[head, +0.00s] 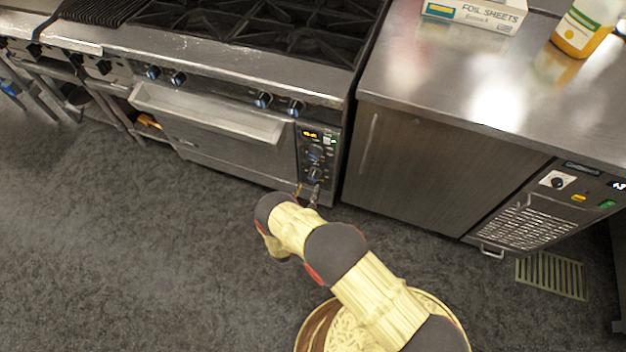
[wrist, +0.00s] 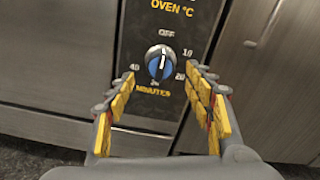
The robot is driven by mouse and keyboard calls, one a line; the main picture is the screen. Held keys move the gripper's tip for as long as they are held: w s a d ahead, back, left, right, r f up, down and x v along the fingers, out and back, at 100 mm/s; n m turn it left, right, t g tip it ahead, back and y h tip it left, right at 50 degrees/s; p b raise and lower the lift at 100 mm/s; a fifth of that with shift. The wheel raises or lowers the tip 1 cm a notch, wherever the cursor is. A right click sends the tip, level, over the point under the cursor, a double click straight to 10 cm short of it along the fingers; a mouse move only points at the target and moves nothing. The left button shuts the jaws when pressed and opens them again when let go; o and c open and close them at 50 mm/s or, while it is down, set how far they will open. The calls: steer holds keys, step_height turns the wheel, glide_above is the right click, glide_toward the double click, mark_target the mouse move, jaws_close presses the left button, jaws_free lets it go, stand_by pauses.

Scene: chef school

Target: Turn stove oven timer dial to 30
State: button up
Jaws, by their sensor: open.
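The oven timer dial (wrist: 159,62) is a blue and silver knob on a black panel in the wrist view. Around it I read OFF at the top, 10, 20 and 40, with MINUTES below; the mark at the bottom is hard to read. The knob's light pointer line looks near upright, toward OFF. My gripper (wrist: 161,78) is open, with its yellow-padded fingers on either side of the dial's lower part; I cannot tell whether they touch it. In the head view the dial (head: 314,174) is the lower knob on the oven's control panel, with my gripper (head: 308,192) just below it.
Above the timer is another oven dial (head: 315,153) and a lit display (head: 310,134). The oven door handle (head: 210,113) juts out to the left. A steel refrigerated counter (head: 420,170) stands close on the right. The floor in front is open.

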mark_target(312, 181)
steer(key=b+x, duration=0.1)
steer(key=x, duration=0.5)
steer(key=shift+w+d+b, duration=0.1)
steer(key=shift+w+b, duration=0.1)
steer(key=shift+b, duration=0.15)
steer(key=shift+c, duration=1.1)
steer(key=c, duration=0.9)
steer(key=shift+c, duration=0.2)
